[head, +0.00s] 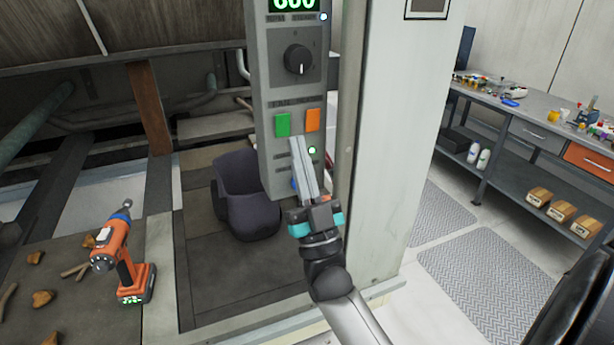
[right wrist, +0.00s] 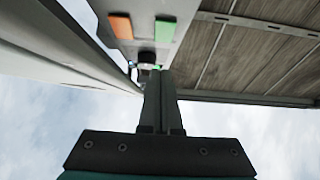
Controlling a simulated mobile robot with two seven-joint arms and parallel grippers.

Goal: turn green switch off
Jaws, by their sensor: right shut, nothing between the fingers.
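A grey control box (head: 262,100) hangs beside a pale post in the head view. Its green switch (head: 282,124) sits on the lower front, left of an orange switch (head: 313,119). The right wrist view shows the green switch (right wrist: 166,30) and the orange switch (right wrist: 121,26) beyond the fingertips. My right gripper (head: 296,143) is shut and empty, its fingertips just below the green switch in the head view. In the right wrist view the fingers (right wrist: 160,75) point toward the box's lower part. I cannot tell whether they touch it. My left gripper is not in view.
A black knob (head: 297,60) and a lit green display (head: 292,4) are above the switches. The post (head: 390,130) stands close to my right arm. An orange drill (head: 122,255) stands at left. A workbench (head: 535,110) is at right.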

